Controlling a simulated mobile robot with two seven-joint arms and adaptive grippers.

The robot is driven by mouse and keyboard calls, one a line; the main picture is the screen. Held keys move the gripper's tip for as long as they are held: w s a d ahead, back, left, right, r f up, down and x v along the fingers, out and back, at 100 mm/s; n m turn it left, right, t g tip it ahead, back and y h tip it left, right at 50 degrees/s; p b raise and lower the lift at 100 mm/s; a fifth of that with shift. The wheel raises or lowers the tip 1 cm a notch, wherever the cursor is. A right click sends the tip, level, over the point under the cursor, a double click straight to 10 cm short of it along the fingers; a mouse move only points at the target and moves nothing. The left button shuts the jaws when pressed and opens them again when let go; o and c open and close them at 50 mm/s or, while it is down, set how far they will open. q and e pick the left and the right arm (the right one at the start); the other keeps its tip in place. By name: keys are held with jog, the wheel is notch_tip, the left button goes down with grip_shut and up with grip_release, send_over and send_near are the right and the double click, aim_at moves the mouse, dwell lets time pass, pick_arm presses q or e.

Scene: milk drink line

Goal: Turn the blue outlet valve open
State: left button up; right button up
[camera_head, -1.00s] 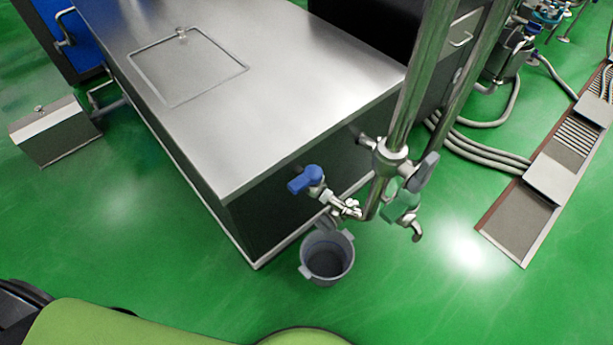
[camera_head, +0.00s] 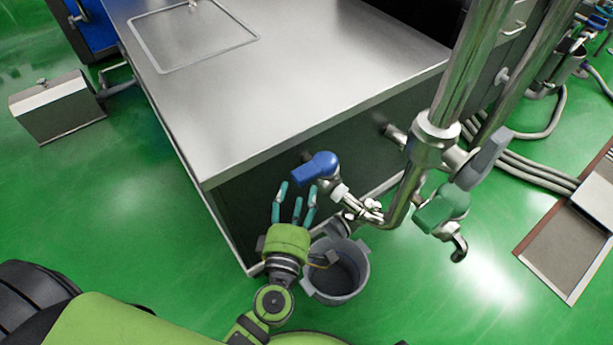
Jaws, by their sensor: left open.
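The blue outlet valve (camera_head: 316,169) has a blue handle that points to the left in the picture. It sits on a short metal pipe at the front of the steel tank (camera_head: 290,80). My left gripper (camera_head: 294,192) is open, with teal fingers and a green body. Its fingertips reach up just below and to the left of the blue handle. They look close to it, but I cannot tell whether they touch. Nothing shows between the fingers. My right gripper is not in view.
A grey bucket (camera_head: 352,291) stands on the floor below the valve, partly behind my left gripper. A vertical steel pipe (camera_head: 458,72) with a green valve (camera_head: 443,208) and a grey lever (camera_head: 485,158) stands to the right. A floor drain (camera_head: 567,245) lies at the right.

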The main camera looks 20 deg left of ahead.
aim_at(301, 183)
pick_arm(q)
jog(key=w, duration=0.4)
jog(key=w+a, duration=0.1)
jog(key=w, duration=0.1)
jog(key=shift+w+r, duration=0.1)
jog(key=shift+w, duration=0.25)
jog(key=shift+c, duration=0.4)
grip_shut()
